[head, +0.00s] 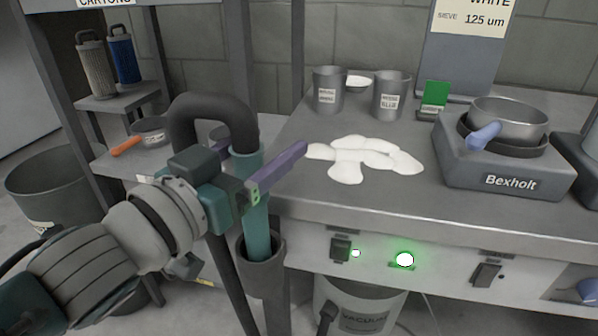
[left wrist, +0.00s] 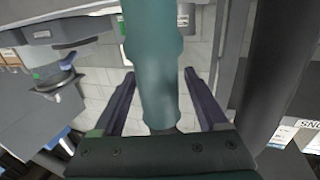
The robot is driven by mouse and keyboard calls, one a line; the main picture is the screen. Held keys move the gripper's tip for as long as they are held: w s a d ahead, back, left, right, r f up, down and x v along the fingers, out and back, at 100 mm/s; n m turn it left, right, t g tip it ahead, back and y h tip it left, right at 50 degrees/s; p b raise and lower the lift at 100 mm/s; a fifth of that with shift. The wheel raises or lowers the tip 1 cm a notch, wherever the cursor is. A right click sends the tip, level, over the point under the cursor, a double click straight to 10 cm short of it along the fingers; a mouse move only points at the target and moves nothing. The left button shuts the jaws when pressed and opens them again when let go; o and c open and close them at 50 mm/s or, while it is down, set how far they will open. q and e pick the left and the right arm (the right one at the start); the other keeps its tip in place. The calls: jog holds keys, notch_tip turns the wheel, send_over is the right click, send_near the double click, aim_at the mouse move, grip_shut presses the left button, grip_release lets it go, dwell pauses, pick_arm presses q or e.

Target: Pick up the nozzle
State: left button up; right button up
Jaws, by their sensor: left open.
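The nozzle (head: 257,228) is a teal tube with a thick black hose (head: 213,104) curving over from its top. It stands upright with its lower end in a dark holder (head: 262,262) at the bench's front left corner. My left gripper (head: 262,143) is open at the nozzle's upper part, with one purple finger on each side. In the left wrist view, the nozzle (left wrist: 154,50) runs between the two spread fingers, with gaps visible on both sides. My right gripper is not in view.
White powder (head: 362,158) lies on the bench beside two grey cups (head: 328,92). A Bexholt sieve shaker (head: 505,165) stands at the right. A shelf rack (head: 120,100) with filters stands left. A vacuum bin (head: 358,308) is below the bench.

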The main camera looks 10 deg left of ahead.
pick_arm(q)
jog(key=shift+c, duration=0.3)
grip_shut()
dwell(0.3)
